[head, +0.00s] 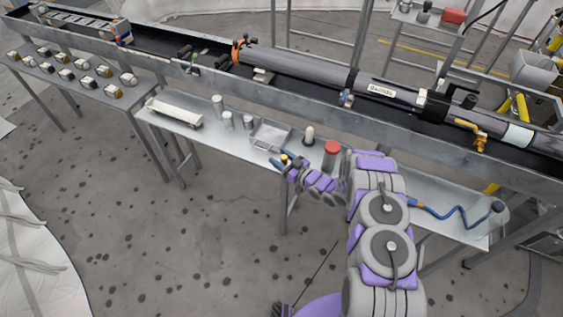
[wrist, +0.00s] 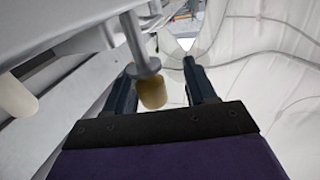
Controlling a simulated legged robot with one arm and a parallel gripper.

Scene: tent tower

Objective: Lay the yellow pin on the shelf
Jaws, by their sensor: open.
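The yellow pin (wrist: 152,92) has a dull yellow end, a grey collar and a grey shaft. In the wrist view it lies across the space between my two fingers, nearer the left one. My gripper (wrist: 159,66) is open, and I see no clear contact with the pin. In the head view my gripper (head: 283,163) is at the front edge of the grey metal shelf (head: 240,150), with a small yellow spot (head: 284,157) at its fingers. Whether the pin touches the shelf cannot be told.
On the shelf are a white tray (head: 174,112), several grey cylinders (head: 218,105), a square metal tray (head: 270,134), a pale upright peg (head: 310,135) and a red-topped can (head: 331,152). A blue hose (head: 455,213) lies at right. A long pipe (head: 305,68) runs above.

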